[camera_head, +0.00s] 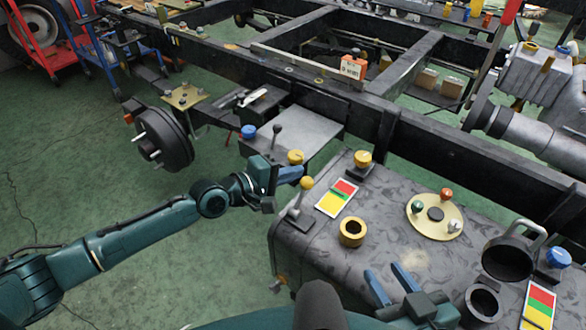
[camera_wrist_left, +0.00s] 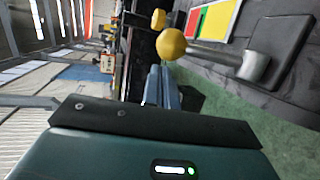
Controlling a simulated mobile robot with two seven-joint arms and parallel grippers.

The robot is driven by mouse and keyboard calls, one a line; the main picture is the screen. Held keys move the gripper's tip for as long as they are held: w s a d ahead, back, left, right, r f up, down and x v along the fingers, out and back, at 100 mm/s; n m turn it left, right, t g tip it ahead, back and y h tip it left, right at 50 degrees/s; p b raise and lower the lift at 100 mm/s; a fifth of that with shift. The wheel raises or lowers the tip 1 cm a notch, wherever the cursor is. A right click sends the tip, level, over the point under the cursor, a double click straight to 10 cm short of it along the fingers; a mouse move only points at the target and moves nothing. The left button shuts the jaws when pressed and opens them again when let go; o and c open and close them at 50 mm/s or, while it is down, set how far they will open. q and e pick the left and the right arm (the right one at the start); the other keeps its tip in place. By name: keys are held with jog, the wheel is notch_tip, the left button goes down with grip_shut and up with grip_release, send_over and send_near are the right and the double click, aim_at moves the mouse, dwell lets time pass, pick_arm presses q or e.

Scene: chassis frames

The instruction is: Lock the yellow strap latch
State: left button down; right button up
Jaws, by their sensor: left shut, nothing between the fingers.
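A lever with a yellow ball knob (camera_head: 306,183), which looks like the yellow strap latch, stands on the left end of the dark tank (camera_head: 390,235). It leans up from a grey pivot. In the left wrist view its yellow ball (camera_wrist_left: 171,44) and silver pivot (camera_wrist_left: 256,66) show close by. My left gripper (camera_head: 298,173) is shut and empty, just left of and behind the yellow ball in the head view. Its blue fingers (camera_wrist_left: 163,88) lie together; contact with the lever cannot be told. My right gripper (camera_head: 391,281) is open and empty over the tank's front.
A red-yellow-green card (camera_head: 337,198) and a brass ring (camera_head: 352,232) lie right of the lever. Yellow knobs (camera_head: 362,159) and a black-knobbed lever (camera_head: 276,132) stand nearby. A round plate (camera_head: 435,215) and black mug (camera_head: 508,258) are further right. Green floor is free at left.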

pick_arm(q)
jog(key=shift+s+d, duration=0.25)
jog(key=shift+s, duration=0.3)
pick_arm(e)
jog(key=shift+d+r, duration=0.25)
jog(key=shift+r, duration=0.3)
jog(key=shift+f, duration=0.15)
